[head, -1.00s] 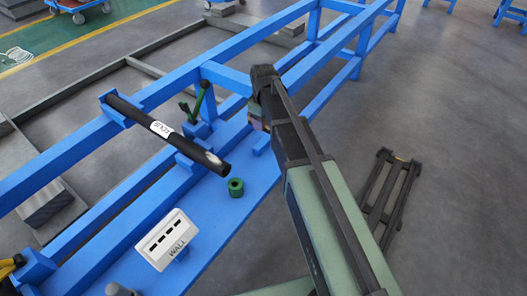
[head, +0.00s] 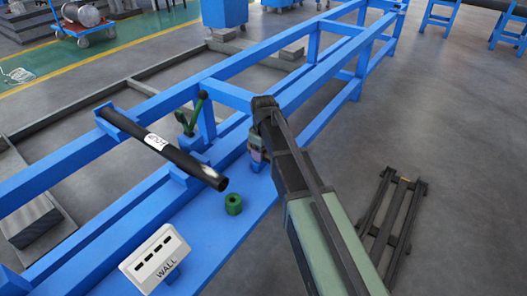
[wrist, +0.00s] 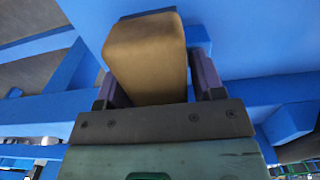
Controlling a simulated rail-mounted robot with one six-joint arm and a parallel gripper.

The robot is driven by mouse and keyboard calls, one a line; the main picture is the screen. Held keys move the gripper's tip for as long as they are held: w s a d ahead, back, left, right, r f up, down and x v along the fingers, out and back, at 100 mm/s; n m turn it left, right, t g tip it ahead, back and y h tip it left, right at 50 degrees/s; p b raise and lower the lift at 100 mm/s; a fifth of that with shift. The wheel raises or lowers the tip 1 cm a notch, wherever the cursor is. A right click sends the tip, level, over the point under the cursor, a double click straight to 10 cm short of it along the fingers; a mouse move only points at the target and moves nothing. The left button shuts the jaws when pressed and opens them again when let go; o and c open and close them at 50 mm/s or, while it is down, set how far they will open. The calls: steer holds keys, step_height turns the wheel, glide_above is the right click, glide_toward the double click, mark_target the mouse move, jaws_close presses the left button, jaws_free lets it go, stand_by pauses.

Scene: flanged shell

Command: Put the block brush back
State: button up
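The block brush (wrist: 145,55) fills the middle of the wrist view as a tan-brown block with rounded edges. My gripper (wrist: 155,85) has one dark purple finger on each side of it and appears shut on it. The brush's underside and bristles are hidden. In the head view my gripper (head: 258,150) is just above the blue bench shelf (head: 215,232), to the right of the green ring. The brush is not clear in that view. A small blue piece (wrist: 198,36) shows beside the brush's far right corner; I cannot tell whether they touch.
A black pipe (head: 185,160) with a white label lies across blue supports on the left. A green-handled clamp (head: 190,122), a green ring (head: 233,204) and a white WALL panel (head: 155,260) stand nearby. A dark frame (head: 392,220) lies on the floor at right.

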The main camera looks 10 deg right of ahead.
steer(key=shift+o, duration=0.7)
steer(key=shift+r, duration=0.1)
step_height(320, 180, up, 13)
steer(key=p, duration=1.3)
steer(key=s+m, duration=0.8)
steer(key=s, duration=1.3)
step_height(320, 180, up, 16)
steer(key=p, duration=1.6)
steer(key=shift+w+r+p, duration=0.2)
steer(key=shift+r+p, duration=0.05)
steer(key=shift+p, duration=0.05)
